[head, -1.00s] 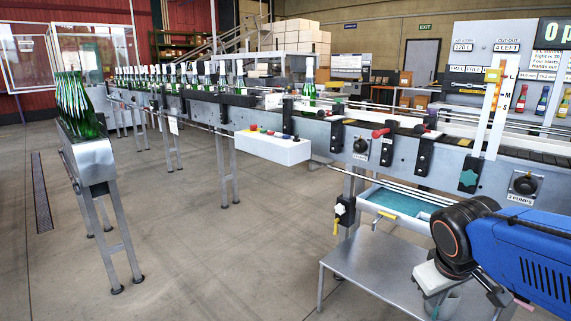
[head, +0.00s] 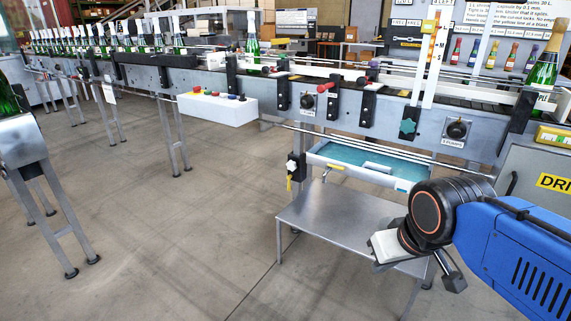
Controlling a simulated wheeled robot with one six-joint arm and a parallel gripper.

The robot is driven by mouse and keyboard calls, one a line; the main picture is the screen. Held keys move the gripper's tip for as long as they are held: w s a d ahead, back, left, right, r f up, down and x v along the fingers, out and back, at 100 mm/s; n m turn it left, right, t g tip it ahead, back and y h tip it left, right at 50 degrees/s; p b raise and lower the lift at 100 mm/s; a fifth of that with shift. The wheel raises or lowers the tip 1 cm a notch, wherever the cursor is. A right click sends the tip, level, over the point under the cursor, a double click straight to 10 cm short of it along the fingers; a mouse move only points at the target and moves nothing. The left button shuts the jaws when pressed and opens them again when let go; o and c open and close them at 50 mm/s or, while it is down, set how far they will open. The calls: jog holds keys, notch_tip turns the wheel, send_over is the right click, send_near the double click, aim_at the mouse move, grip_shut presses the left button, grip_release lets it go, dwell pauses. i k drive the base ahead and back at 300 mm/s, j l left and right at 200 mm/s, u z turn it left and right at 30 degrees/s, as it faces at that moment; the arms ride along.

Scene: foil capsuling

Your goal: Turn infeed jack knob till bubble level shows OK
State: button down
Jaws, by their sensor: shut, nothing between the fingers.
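A white star-shaped knob (head: 291,166) sits on a dark clamp with a yellow lever at the conveyor's leg, left of the teal tray. It looks like the infeed jack knob. A yellow-framed piece with a greenish window (head: 553,137) on the machine at the right edge looks like the bubble level; its reading is too small to tell. My gripper (head: 453,279) is at the lower right, below my black wrist joint, shut and empty. It is well to the right of the white knob, apart from it. Its fingertips are hard to make out.
A grey metal side table (head: 335,222) stands below the teal tray (head: 360,158), near my arm. A teal star knob (head: 407,127) and a black dial (head: 456,130) are on the conveyor face. A white button box (head: 217,109) juts out left. The floor at left centre is open.

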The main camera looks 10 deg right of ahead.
aim_at(291, 165)
jog(key=z, duration=1.8)
jog(key=u, duration=1.7)
jog(key=i+j+u, duration=0.3)
jog(key=i+j, duration=0.1)
